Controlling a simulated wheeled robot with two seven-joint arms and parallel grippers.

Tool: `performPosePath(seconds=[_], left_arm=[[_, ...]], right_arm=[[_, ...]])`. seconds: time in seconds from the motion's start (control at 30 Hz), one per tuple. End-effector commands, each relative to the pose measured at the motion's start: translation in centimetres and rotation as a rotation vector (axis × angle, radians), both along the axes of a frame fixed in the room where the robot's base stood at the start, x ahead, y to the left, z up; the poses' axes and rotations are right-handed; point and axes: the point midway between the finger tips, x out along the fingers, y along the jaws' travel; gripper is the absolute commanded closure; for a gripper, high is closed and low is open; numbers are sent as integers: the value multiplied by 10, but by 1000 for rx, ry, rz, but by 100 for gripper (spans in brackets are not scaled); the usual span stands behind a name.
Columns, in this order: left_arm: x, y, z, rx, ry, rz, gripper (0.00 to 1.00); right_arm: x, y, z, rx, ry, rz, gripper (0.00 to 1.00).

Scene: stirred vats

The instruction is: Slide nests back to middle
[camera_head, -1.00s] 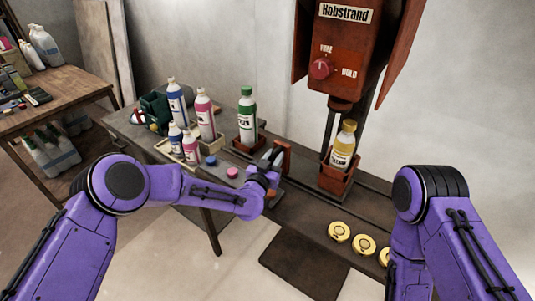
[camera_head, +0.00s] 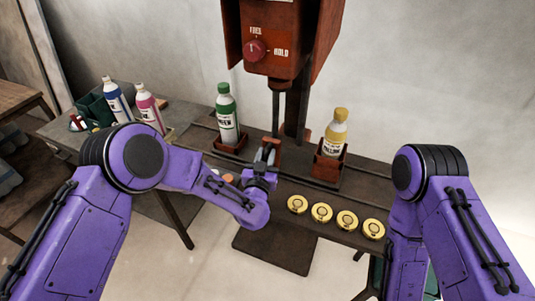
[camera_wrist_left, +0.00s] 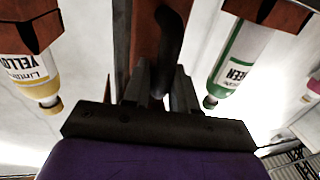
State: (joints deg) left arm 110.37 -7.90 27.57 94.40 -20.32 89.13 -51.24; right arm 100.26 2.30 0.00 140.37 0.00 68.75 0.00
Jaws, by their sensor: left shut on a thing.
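A rusty nest (camera_head: 329,166) holds the yellow bottle (camera_head: 333,136), right of the spindle (camera_head: 275,108). Another nest (camera_head: 229,144) holds the green bottle (camera_head: 226,112), left of the spindle. Both bottles stand upright. My left gripper (camera_head: 267,156) is between the nests, roughly below the spindle, shut on a dark handle. The left wrist view shows the dark curved handle (camera_wrist_left: 170,35) between the fingers, with the yellow bottle (camera_wrist_left: 33,80) and green bottle (camera_wrist_left: 238,62) upside down on either side. My right arm shows, but its gripper is out of view.
The red machine head (camera_head: 290,35) hangs above, with a red knob (camera_head: 255,51) marked FREE and HOLD. Several yellow discs (camera_head: 321,213) lie along the front of the bench. Blue (camera_head: 117,103) and pink (camera_head: 149,110) bottles stand at left. A dark mat (camera_head: 275,247) lies below the bench.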

Motion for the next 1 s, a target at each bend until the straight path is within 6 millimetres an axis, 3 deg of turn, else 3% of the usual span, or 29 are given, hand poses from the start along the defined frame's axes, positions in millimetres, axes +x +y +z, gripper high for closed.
performPosePath(seconds=[0.43, 0.47, 0.5, 0.8, 1.0], left_arm=[[0, 2, 1, -5, -2, 10, 100], [0, 1, 1, -5, -2, 10, 63], [0, 1, 1, -5, -2, 9, 59], [-4, 0, 0, -2, -1, 4, 59], [-42, 6, -3, 0, -1, 0, 59]], right_arm=[[0, 0, 0, 0, 0, 0, 100], [0, 0, 0, 0, 0, 0, 100], [0, 0, 0, 0, 0, 0, 100], [0, 0, -1, 0, 0, 0, 100], [0, 0, -14, 0, 0, 0, 100]])
